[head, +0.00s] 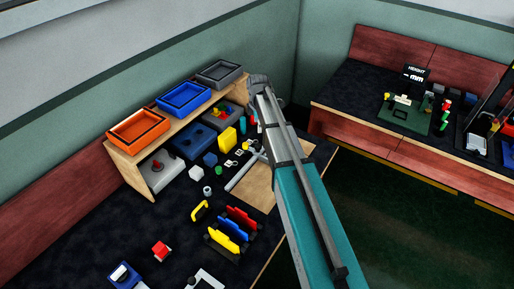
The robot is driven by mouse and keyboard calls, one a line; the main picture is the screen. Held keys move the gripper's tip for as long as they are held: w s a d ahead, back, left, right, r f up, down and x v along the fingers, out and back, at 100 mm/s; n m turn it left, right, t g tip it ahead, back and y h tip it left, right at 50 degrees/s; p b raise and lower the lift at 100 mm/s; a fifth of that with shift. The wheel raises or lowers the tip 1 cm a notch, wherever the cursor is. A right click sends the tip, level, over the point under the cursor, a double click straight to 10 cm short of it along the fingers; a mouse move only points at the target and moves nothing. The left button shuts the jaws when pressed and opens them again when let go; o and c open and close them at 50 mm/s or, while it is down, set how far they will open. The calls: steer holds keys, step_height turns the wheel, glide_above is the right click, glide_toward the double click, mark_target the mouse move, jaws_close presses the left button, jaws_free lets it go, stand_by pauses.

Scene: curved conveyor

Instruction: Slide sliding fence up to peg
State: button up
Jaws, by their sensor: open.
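A light grey bar with a crosspiece (238,177) lies at the left edge of a tan wooden board (259,190) on the left bench. It may be the sliding fence, but I cannot tell for sure. I cannot make out a peg on the board; my arm covers the board's right part.
A wooden shelf (128,161) at the back holds orange, blue and grey trays. Coloured blocks, a yellow handle (201,210) and a rack of red, blue and yellow pieces (230,233) crowd the bench. Another bench (350,90) stands at right, across open green floor (400,210).

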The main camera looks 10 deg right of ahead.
mark_target(258, 145)
steer(key=shift+f+b, duration=5.55)
steer(key=shift+f, duration=0.3)
